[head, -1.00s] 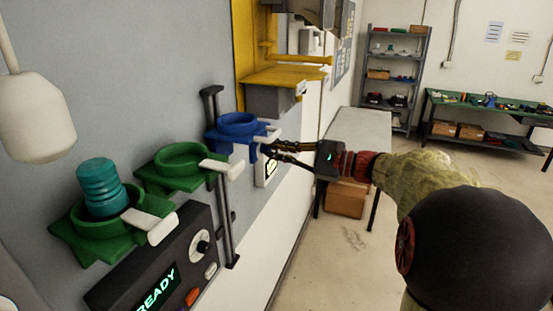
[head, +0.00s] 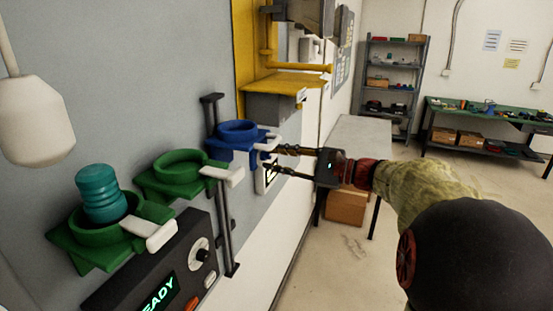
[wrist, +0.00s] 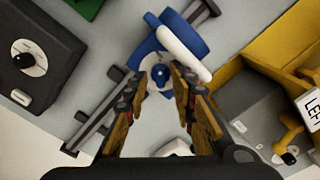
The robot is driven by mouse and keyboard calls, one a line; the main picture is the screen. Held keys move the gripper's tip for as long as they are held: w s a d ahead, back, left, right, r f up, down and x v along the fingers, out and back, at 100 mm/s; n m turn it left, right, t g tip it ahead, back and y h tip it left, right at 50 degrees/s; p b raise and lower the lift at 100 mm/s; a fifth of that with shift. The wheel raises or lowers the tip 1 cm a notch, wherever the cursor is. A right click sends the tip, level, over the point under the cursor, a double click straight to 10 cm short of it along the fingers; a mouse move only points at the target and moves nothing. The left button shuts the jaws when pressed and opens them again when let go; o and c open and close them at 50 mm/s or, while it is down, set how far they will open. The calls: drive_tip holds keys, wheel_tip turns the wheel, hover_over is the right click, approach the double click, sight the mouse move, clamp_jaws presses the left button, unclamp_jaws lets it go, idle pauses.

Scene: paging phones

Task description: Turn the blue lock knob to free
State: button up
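The blue lock knob (wrist: 160,74) shows in the wrist view as a small blue piece just below the blue ring holder (wrist: 150,45). My gripper (wrist: 160,80) is open, with one finger on each side of the knob; I cannot tell whether either finger touches it. In the head view the blue ring holder (head: 237,134) is on the grey wall panel, with a white tab at its right. My gripper (head: 272,160) reaches in from the right, just below that tab, its fingers apart. The knob cannot be made out clearly there.
Two green ring holders (head: 180,168) are to the left, the nearer one with a teal ridged cup (head: 100,194). A black control box (head: 165,270) is below. A yellow frame (head: 285,80) stands close on the far side. The floor at right has free room.

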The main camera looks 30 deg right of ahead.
drive_tip(key=v, duration=0.8)
idle(0.4)
idle(0.4)
